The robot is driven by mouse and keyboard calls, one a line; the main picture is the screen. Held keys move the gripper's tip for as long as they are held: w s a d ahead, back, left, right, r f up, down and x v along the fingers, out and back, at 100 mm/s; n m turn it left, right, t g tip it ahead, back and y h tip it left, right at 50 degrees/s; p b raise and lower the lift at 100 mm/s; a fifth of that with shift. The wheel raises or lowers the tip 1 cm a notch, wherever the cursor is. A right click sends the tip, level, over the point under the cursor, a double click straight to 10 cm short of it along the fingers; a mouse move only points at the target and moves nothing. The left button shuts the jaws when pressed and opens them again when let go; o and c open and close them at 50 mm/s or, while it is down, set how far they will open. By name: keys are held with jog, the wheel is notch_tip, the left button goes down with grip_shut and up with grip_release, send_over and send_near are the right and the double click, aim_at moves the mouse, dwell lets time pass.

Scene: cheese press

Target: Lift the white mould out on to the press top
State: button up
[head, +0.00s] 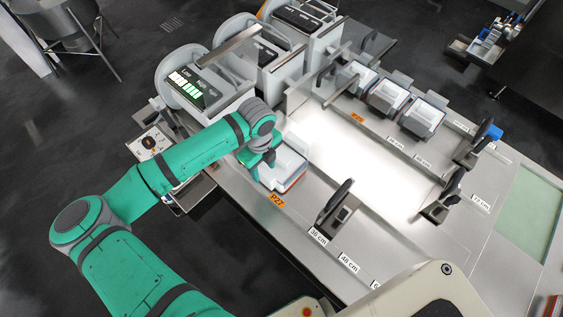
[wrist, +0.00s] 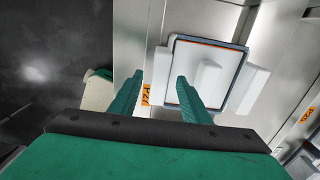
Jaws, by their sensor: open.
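A white mould (head: 292,163) with a raised grip bar on its lid sits at the left end of the steel press top (head: 300,215). An orange-and-dark rim shows around it, and it also appears in the wrist view (wrist: 232,83). My gripper (head: 262,168) is at its left side. In the wrist view my gripper (wrist: 158,92) is open and empty. Its right finger overlaps the mould's left part and its left finger is over bare steel. I cannot tell whether a finger touches the mould. My gripper hides part of the mould's left side in the head view.
An orange label (head: 277,201) lies in front of the mould. Black-handled clamps (head: 336,205) stand along the bench. Several similar white moulds (head: 388,96) stand in the back row. Grey machines (head: 207,85) stand behind my arm. The bright middle panel (head: 355,155) is clear.

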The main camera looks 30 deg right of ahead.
jog(key=shift+a+f, duration=0.1)
jog(key=shift+f, duration=0.15)
jog(key=shift+s, duration=0.1)
grip_shut()
dwell(1.2)
